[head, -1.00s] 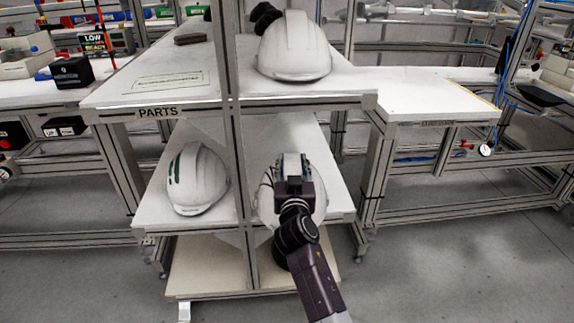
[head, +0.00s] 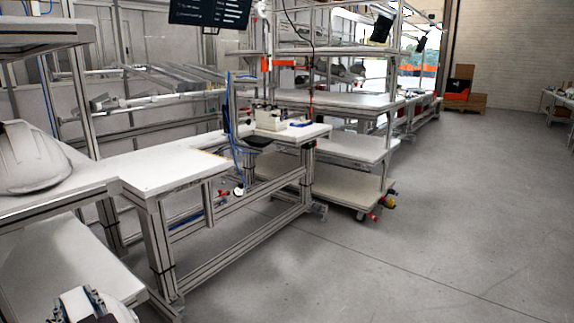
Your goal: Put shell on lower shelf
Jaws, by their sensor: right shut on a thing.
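My right gripper (head: 82,304) is at the bottom left corner of the head view, partly cut off by the frame edge. It is shut on a white helmet shell (head: 121,309), of which only a small part shows beside the fingers. The gripper and shell are at the front edge of the lower shelf (head: 62,262); whether the shell rests on it cannot be told. Another white shell (head: 30,160) sits on the upper shelf (head: 88,178) at the left edge. My left gripper is out of view.
A white worktable (head: 165,168) adjoins the upper shelf on its right. The grey floor (head: 430,230) at the right is clear.

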